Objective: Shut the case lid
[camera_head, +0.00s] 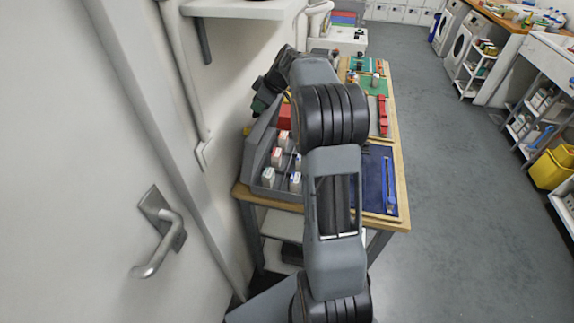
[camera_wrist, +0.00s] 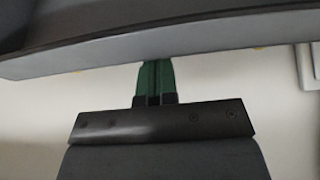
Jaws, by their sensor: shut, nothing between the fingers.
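The grey case (camera_head: 285,191) stands at the left side of the workbench, by the wall, with several small white boxes inside. Its lid (camera_head: 260,130) is open, tilted up on the wall side. The lid also appears as a wide grey band across the top of the wrist view (camera_wrist: 160,40). My gripper (camera_head: 262,103) is by the lid's upper far end, on the wall side. Its green fingers (camera_wrist: 156,64) are together and empty, tips at the lid's edge. I cannot tell whether they touch it. My arm hides part of the case.
A dark blue mat (camera_head: 378,180) with a blue tool lies right of the case. Red items and a green mat (camera_head: 375,84) lie farther back on the bench. The wall is close on the left, with a shelf (camera_head: 240,8) above. The floor at right is open.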

